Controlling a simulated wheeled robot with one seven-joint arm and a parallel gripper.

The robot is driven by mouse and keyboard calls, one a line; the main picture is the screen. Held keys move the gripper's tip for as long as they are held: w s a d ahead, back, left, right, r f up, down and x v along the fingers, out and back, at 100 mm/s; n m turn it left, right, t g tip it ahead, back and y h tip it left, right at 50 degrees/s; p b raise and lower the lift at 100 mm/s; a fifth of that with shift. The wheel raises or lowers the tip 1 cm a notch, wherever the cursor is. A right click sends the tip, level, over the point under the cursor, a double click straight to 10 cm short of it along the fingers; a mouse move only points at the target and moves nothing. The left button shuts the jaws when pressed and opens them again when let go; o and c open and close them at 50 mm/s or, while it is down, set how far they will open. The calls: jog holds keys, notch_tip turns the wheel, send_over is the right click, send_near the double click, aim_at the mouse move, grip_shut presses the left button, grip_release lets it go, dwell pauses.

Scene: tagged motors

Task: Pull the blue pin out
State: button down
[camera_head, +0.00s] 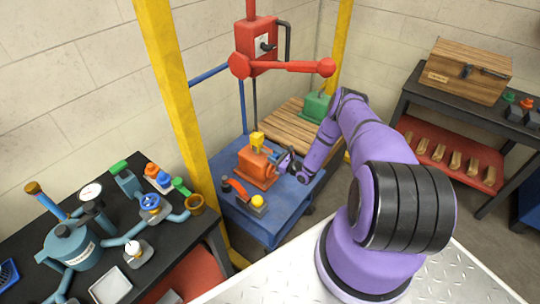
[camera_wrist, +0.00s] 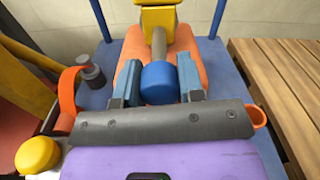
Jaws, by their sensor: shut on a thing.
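The blue pin (camera_wrist: 160,84) has a round blue head on a grey shaft. In the wrist view, its shaft runs back toward a yellow block at the orange motor (camera_wrist: 187,45). My gripper (camera_wrist: 159,86) has one finger on each side of the blue head and is shut on it. In the head view, my gripper (camera_head: 284,164) is at the right side of the orange motor (camera_head: 257,168), which has a yellow part (camera_head: 257,140) on top. The pin is hidden there by my gripper. I cannot tell how deep the shaft sits.
The motor stands on a blue cart (camera_head: 228,160). A red-orange handle (camera_head: 236,187) and a yellow knob (camera_head: 257,201) are in front of it. A wooden pallet (camera_head: 283,124) lies behind. A yellow post (camera_head: 170,80) rises at left, and a red arm (camera_head: 290,67) hangs above.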

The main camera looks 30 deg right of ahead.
jog(key=c, duration=0.7)
grip_release()
jog(key=shift+s+d, duration=0.1)
jog(key=shift+s, duration=0.1)
jog(key=shift+c, duration=0.2)
jog(key=shift+s, duration=0.1)
jog(key=v, duration=1)
jog(key=shift+s, duration=0.25)
jog(key=shift+d, duration=0.15)
